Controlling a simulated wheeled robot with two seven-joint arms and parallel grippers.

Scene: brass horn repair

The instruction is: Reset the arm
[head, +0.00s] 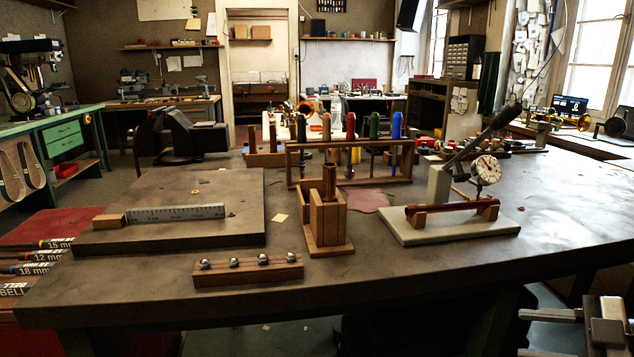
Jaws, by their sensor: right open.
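My right gripper (550,334) is at the lower right corner of the head view. Its two light fingers point left and stand apart, with nothing between them. It is off the workbench's front edge, low and to the right. My left gripper is out of the picture. A dial gauge (485,170) with a white face is mounted on a pale stand (452,228) on the right half of the bench. A dark lever (484,136) on the stand slants up to the right. A brown wooden cradle (452,213) lies on the stand's base.
The workbench (380,277) fills the middle. A wooden block (327,222) stands at its centre. A rail with steel balls (248,269) lies at the front edge. A ruler (175,213) lies on a raised board (205,180). A rack (349,165) holds coloured handles.

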